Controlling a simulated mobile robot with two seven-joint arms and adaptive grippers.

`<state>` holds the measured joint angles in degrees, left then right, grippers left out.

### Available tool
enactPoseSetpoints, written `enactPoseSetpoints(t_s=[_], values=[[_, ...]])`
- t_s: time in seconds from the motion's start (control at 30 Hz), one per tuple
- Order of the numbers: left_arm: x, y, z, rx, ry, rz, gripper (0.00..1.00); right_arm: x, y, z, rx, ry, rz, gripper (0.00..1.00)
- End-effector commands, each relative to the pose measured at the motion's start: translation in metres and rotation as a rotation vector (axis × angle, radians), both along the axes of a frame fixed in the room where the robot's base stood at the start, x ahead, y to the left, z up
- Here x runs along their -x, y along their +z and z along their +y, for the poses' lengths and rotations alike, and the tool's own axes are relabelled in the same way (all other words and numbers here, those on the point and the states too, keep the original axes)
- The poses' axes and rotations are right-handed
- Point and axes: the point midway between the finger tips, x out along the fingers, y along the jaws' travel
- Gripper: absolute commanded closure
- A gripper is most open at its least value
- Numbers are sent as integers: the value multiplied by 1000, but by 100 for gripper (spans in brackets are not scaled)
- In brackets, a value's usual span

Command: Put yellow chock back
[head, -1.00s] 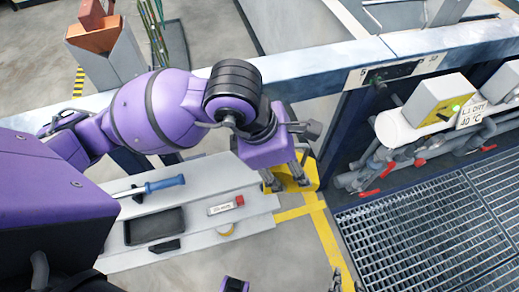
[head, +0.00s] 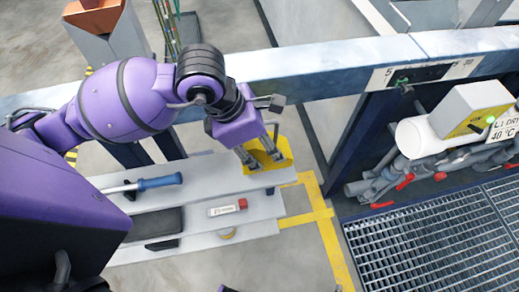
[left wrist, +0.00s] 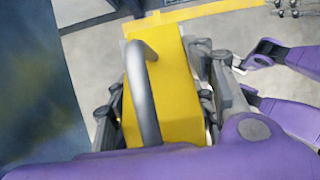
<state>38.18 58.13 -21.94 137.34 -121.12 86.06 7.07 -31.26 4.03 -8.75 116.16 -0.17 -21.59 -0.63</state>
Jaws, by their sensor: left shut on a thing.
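The yellow chock (head: 284,152) is at the far right corner of the grey stepped shelf (head: 262,181) in the head view. My left gripper (head: 262,162) is shut on it. In the left wrist view the chock (left wrist: 178,95) is a yellow block between the grey jaws, with a curved grey handle (left wrist: 143,85) on its top. I cannot tell whether its underside touches anything.
The shelf holds a blue-handled tool (head: 150,184) and a white label block with a red end (head: 228,208). Yellow tape (head: 322,214) marks the floor beside it. A blue-grey beam (head: 310,69) runs behind. Pipes with red levers (head: 405,180) and a metal grating (head: 430,232) lie right.

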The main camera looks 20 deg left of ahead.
Motion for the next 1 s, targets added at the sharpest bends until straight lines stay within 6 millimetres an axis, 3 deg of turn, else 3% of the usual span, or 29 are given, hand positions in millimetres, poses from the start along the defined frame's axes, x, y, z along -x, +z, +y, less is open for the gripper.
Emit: enactPoseSetpoints(t_s=[0.27,0.5,0.8,0.83,0.93,1.0], values=[[-8,-15,11,1,2,-1,100,6,-2,-2,3,-2,11,60],[-8,-47,12,2,0,0,100,12,-8,-3,4,-1,24,60],[-9,-49,12,1,-1,-2,100,11,-8,-3,5,0,22,60],[-8,-49,12,0,-1,0,47,10,-7,-3,5,0,20,60],[-8,-49,12,0,-1,0,34,9,-6,-3,5,0,18,60],[-8,-49,12,0,-1,0,32,9,-5,-3,5,0,17,60]])
